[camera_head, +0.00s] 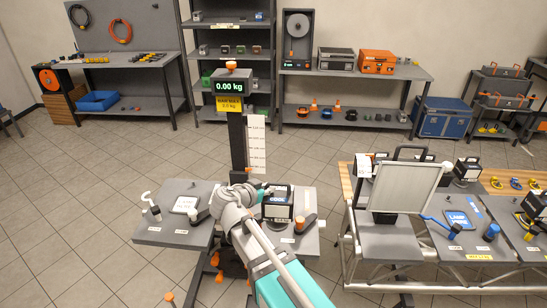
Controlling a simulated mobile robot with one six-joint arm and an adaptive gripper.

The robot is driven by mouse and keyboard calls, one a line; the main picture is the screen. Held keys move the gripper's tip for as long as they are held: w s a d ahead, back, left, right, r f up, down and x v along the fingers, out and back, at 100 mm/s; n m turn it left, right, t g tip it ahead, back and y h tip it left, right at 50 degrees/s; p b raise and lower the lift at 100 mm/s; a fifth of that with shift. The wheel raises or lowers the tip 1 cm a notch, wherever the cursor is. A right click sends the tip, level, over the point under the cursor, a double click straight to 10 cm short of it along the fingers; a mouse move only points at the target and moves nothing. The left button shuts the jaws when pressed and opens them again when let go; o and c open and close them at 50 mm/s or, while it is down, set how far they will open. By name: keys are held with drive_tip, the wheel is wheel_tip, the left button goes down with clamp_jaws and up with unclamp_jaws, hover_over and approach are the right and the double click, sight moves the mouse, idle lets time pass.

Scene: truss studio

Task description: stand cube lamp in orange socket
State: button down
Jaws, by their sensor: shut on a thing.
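My arm reaches from the bottom middle to the grey double table. My gripper (268,193) is at its far end, small and partly hidden by the arm's own joints, against a dark box-shaped thing (278,205) with a pale label, which looks like the cube lamp. I cannot make out the fingertips, or whether the box touches the table. Just right of it, a small orange-topped piece (300,222) stands on the right tabletop. It may be the orange socket; I cannot tell for sure.
A post with a 0.00 kg display (230,87) rises behind the table. The left tabletop (160,235) holds a white hook and a labelled pad. A grey panel (402,188) stands on the crowded bench at right. Floor between the two tables is open.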

drive_tip(key=shift+w+d, duration=0.2)
drive_tip(key=w+r+m+g+h+p, duration=0.1)
drive_tip(key=w, duration=1.2)
drive_tip(key=shift+w+m+h, duration=0.3)
drive_tip(key=shift+w, duration=0.05)
drive_tip(key=shift+f, duration=0.2)
wheel_tip(320, 180, down, 9)
drive_tip(key=b, duration=0.9)
idle(0.3)
drive_tip(key=shift+d+f+b, duration=0.1)
drive_tip(key=shift+f+b, duration=0.1)
drive_tip(key=shift+b, duration=0.2)
idle(1.2)
